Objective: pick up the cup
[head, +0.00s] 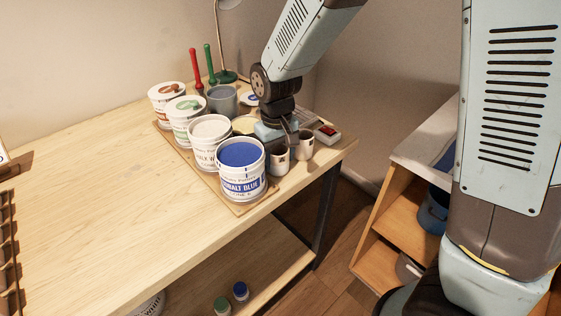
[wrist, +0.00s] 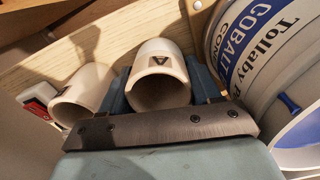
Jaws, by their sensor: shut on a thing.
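A small cream cup (head: 280,162) with a dark square mark is at the right end of the table, beside the cobalt blue tub. In the wrist view the same cup (wrist: 158,78) sits between the two blue-grey fingers. My gripper (head: 276,136) is shut on this cup from above and hides its upper part in the head view. I cannot tell whether its base touches the surface. A second similar cup (head: 304,148) stands just to the right, outside the fingers; it also shows in the wrist view (wrist: 84,96).
The cobalt blue tub (head: 242,174) stands close on the left, with more tubs (head: 209,142) behind it on a board. A red-and-white item (head: 327,132) lies near the table's right edge. The table's left side (head: 100,210) is clear.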

